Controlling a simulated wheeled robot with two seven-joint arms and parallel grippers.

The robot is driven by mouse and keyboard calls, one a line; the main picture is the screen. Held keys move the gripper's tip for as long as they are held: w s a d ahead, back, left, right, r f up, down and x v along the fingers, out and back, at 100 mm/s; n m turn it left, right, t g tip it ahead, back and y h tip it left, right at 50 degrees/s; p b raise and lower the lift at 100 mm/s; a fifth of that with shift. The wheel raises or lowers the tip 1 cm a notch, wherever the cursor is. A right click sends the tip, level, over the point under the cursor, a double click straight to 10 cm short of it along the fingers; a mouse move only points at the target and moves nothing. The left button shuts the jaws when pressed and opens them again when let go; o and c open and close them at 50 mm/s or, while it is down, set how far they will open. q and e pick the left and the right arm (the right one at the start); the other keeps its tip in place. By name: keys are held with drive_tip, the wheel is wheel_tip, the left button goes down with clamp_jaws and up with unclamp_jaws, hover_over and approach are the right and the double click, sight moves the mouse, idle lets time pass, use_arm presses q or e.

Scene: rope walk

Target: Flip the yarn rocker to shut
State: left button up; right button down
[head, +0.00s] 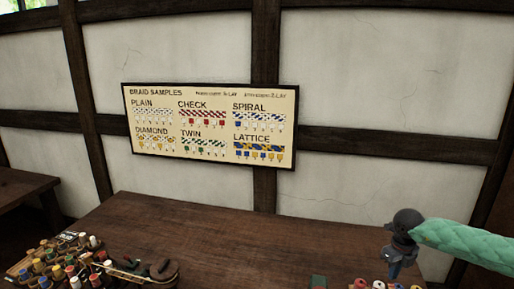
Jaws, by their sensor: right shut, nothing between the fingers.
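I cannot make out the yarn rocker in the head view. My right gripper (393,271), dark grey, comes in from the right on an arm in a green knitted sleeve. It points down over the right part of the wooden table, shut and empty. Just below and beside it, several small coloured pieces (378,286) are cut off by the bottom edge. I cannot tell whether the gripper touches any of them. My left gripper is not in view.
A braid sample board (210,122) hangs on the timbered wall. Several coloured spools (70,265) crowd the wooden table (235,240) at the lower left. The middle of the table is clear. A dark bench (22,186) stands at the far left.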

idle(0.3)
drive_tip(key=shift+f+b, duration=0.35)
drive_tip(key=shift+f, duration=0.05)
idle(0.3)
drive_tip(key=shift+f+b, duration=0.6)
drive_tip(key=shift+f, duration=0.2)
idle(0.4)
wheel_tip(320, 180, up, 8)
drive_tip(key=p, duration=0.2)
idle(0.9)
